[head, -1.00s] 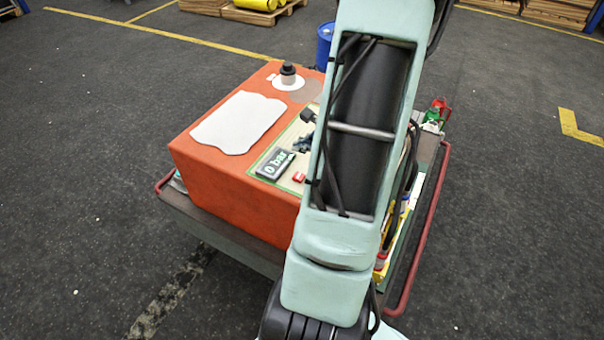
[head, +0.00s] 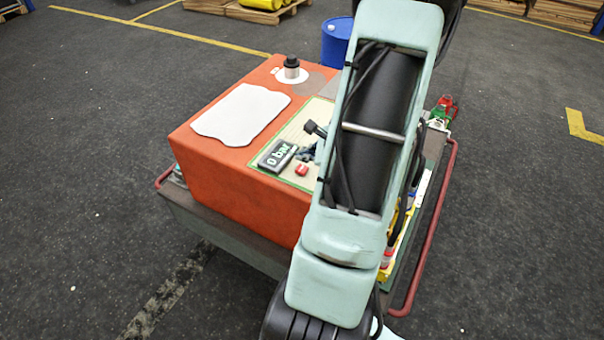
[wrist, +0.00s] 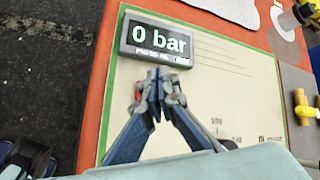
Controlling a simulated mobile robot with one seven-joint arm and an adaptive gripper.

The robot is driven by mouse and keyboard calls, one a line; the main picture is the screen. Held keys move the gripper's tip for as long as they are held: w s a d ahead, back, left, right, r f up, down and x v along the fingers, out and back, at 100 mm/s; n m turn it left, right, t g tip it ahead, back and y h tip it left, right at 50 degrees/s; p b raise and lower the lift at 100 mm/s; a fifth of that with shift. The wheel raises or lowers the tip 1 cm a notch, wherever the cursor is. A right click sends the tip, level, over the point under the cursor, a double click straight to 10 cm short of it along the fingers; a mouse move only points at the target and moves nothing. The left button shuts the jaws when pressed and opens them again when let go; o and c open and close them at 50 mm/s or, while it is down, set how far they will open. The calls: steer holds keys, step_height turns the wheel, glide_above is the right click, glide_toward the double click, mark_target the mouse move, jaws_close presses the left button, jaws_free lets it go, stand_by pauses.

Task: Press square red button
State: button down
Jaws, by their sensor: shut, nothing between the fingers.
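The small red button (head: 302,170) is on the pale panel, just right of the "0 bar" display (head: 278,155), in the head view. It is too small there to tell its exact shape. My gripper (wrist: 158,76) is shut and empty in the wrist view, its tips just below the same display (wrist: 156,42), over the pale panel. I cannot make out the button clearly in that view; the fingers may cover it. In the head view my gripper is mostly hidden behind my arm.
The panel (wrist: 215,85) lies on an orange box (head: 235,200) on a cart with red rails (head: 433,225). A white sheet (head: 241,114) and a dark-topped cylinder (head: 292,70) are on the box. A yellow fitting (wrist: 303,108) is at the wrist view's right.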

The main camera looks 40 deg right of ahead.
mark_target(303, 170)
steer(key=shift+f+b, duration=0.7)
steer(key=shift+f, duration=0.25)
steer(key=shift+f, duration=0.15)
stand_by(0.7)
steer(key=shift+f+b, duration=0.3)
steer(key=shift+b, duration=0.4)
steer(key=shift+f+b, duration=0.5)
steer(key=shift+b, duration=0.2)
stand_by(0.4)
stand_by(0.3)
steer(key=shift+r+p, duration=0.6)
steer(key=shift+r, duration=0.35)
steer(key=shift+r+p, duration=1.7)
steer(key=shift+r, duration=0.85)
